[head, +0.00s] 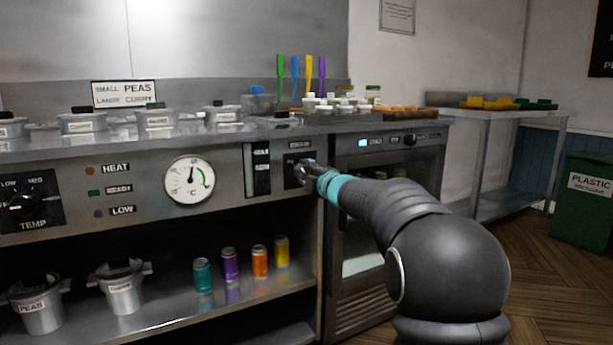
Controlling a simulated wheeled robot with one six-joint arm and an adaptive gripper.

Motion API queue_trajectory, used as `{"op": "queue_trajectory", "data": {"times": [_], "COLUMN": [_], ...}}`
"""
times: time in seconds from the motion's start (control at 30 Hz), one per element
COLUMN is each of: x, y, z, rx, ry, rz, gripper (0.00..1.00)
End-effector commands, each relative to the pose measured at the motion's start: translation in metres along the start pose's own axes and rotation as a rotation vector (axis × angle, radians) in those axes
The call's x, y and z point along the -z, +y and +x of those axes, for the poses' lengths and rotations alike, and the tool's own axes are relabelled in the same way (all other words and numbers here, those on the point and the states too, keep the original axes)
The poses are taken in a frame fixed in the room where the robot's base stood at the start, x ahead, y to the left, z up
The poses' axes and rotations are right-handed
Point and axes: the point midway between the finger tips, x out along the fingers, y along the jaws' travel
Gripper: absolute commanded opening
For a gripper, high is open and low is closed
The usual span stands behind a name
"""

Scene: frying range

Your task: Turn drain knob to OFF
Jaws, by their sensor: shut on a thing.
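A small dark control panel (290,173) is set in the steel front of the range, right of a narrow dark label plate. It is where the drain knob appears to be. My gripper (305,172) is at this panel, reached in from the right, and is shut on the drain knob. The fingers hide the knob, so I cannot read where it points. The small label (299,145) above the panel is too small to read.
A TEMP knob (22,206), indicator lights and a round temperature gauge (190,180) lie to the left. Lidded pots (155,119) stand on the counter above. Coloured cans (260,262) stand on the open shelf below. An oven (378,220) is behind my arm.

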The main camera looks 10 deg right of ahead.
Motion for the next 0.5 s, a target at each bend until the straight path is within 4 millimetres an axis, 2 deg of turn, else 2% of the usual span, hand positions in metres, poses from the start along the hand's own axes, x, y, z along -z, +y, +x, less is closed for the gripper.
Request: {"op": "queue_trajectory", "data": {"times": [0.5], "x": [0.0003], "y": [0.0002], "z": [0.0001], "rx": [0.0], "ry": [0.001], "rz": [-0.102], "gripper": [0.1]}}
